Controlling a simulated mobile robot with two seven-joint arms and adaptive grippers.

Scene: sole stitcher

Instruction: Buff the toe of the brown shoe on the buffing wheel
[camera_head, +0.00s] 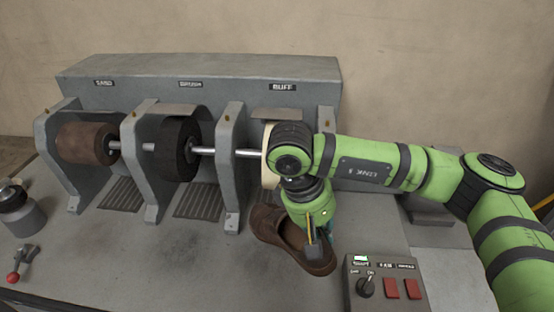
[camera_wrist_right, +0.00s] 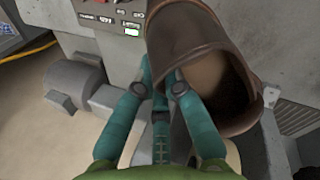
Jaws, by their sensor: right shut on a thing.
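The brown shoe (camera_head: 268,225) is under my right wrist in the head view, with its toe end toward the lower front of the buff station. My right gripper (camera_head: 312,240) is shut on the shoe near its opening. In the right wrist view the gripper's teal fingers (camera_wrist_right: 163,80) are at the shoe's rim (camera_wrist_right: 185,30), and the dark inside shows. The cream buffing wheel (camera_head: 267,158), under the BUFF label, is mostly hidden by my right arm. I cannot tell whether the toe touches the wheel. My left gripper is not in view.
A brown sanding wheel (camera_head: 86,143) and a black brush wheel (camera_head: 180,148) share the shaft to the left, between grey brackets. A control box (camera_head: 387,285) with a knob and red switches stands front right.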

